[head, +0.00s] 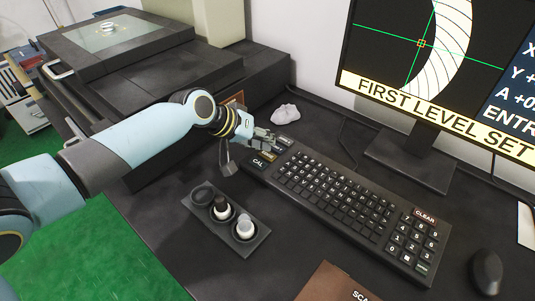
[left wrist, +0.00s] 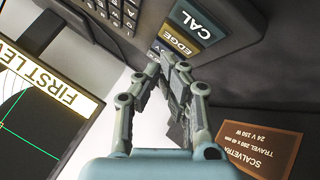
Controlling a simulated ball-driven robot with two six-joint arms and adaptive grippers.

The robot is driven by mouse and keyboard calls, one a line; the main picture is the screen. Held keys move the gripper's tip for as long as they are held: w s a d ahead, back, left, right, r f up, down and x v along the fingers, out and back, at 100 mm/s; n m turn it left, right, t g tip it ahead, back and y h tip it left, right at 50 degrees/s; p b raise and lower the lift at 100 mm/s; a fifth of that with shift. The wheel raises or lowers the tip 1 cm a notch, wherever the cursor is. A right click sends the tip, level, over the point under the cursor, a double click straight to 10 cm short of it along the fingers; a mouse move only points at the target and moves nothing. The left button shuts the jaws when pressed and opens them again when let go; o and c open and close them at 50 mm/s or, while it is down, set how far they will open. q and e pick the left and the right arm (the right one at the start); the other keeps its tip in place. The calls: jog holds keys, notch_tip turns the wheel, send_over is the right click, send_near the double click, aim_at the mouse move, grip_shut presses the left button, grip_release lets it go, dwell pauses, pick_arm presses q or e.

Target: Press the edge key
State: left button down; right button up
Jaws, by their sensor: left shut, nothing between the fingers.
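In the head view the edge key (head: 269,156) shows at the keyboard's far left end, beside the CAL key. My left gripper (left wrist: 172,62) is shut and empty. Its fingertips are close to the edge key and partly cover the purple key; I cannot tell whether they touch either. The left gripper in the head view (head: 269,139) hangs over that key column. My right gripper is not in view.
The keyboard (head: 335,195) runs right toward a mouse (head: 487,271). The monitor (head: 430,75) stands behind it. A holder (head: 225,220) with small cylinders lies in front. A measuring machine (head: 170,75) fills the back left.

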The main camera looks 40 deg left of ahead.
aim_at(266, 153)
pick_arm(q)
jog(key=shift+f, duration=0.1)
dwell(0.6)
jog(key=shift+f, duration=0.35)
jog(key=shift+f+b, duration=0.3)
jog(key=shift+b, duration=0.1)
dwell(0.4)
dwell(0.3)
jog(key=shift+r+p, duration=0.75)
jog(key=shift+p, duration=0.1)
notch_tip(266, 153, up, 5)
jog(key=p, duration=0.5)
